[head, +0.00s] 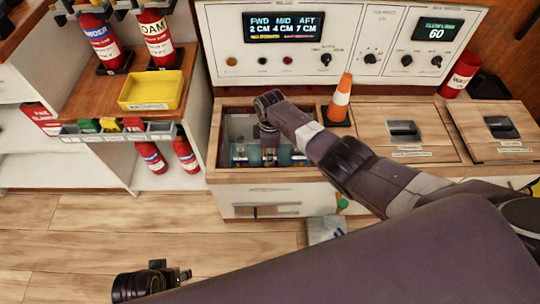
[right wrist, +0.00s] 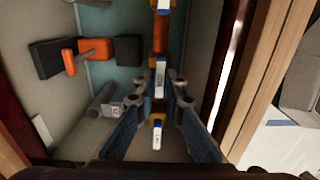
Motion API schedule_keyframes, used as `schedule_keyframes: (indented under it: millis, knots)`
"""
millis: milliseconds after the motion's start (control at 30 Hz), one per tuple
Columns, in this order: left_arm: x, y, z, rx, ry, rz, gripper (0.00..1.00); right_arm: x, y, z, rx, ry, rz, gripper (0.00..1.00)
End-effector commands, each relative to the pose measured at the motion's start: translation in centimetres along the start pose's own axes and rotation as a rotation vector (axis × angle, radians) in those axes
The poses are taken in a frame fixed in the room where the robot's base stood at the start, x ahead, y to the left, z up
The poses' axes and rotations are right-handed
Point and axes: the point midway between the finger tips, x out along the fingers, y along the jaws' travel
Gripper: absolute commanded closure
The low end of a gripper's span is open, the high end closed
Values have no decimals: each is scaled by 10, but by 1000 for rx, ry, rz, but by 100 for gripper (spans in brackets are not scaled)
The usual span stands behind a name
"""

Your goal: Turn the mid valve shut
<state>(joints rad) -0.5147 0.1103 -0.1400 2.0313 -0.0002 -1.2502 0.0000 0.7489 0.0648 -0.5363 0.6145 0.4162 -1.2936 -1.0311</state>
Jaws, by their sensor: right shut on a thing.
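In the right wrist view, a line of orange-and-blue valve fittings runs down the middle of an open compartment, each with a small white label. The middle one, which I take for the mid valve (right wrist: 160,88), sits between the fingertips of my right gripper (right wrist: 160,98). That gripper is shut on it; its fingers hide part of the valve. In the head view my right gripper (head: 268,156) reaches down into the open compartment (head: 235,125) in the counter. My left gripper (head: 152,282) is low at the left, above the floor, its jaws unclear.
An orange cone (head: 340,100) stands on the counter right of the opening, beside closed hatches (head: 405,115). A panel display (head: 284,27) reads FWD 2, MID 4, AFT 7 cm. An orange-handled part (right wrist: 82,55) lies left of the valves. Compartment walls are close around the gripper.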

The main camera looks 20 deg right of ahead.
Motion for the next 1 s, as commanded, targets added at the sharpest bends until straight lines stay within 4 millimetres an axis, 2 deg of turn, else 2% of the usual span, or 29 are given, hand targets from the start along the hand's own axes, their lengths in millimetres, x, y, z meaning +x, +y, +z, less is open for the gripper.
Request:
schedule_keyframes:
  millis: [533,567,700,1000]
  knots:
    - [1,0,0,0,-1,0,60,0,0,0,-24,0,-1,100]
    - [1,0,0,0,-1,0,60,0,0,0,-24,0,-1,87]
    - [1,0,0,0,-1,0,60,0,0,0,-23,0,0,72]
    - [-1,-2,-4,-2,5,-3,60,-1,0,0,-22,0,0,72]
